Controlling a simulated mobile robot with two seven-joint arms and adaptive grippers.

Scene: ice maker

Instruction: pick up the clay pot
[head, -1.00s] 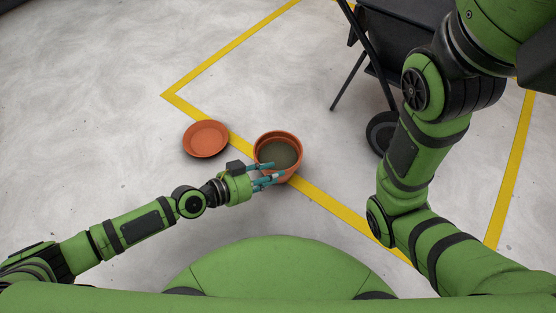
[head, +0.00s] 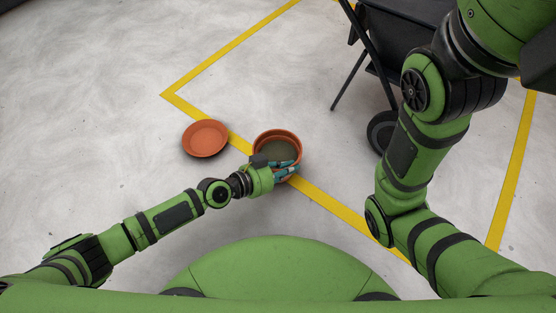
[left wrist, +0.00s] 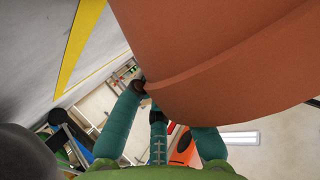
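The clay pot (head: 263,138) stands upright on the floor, orange-brown with a dark greenish-brown inside. In the left wrist view the pot (left wrist: 225,60) fills the upper right, very close. My left gripper (head: 291,168) is at the pot's near side, its teal fingers overlapping the near rim in the head view. My right gripper is outside the views; only part of that arm shows.
An orange clay saucer (head: 205,138) lies on the floor left of the pot. A black wheeled cart (head: 395,30) stands at the upper right. The grey floor to the left is clear.

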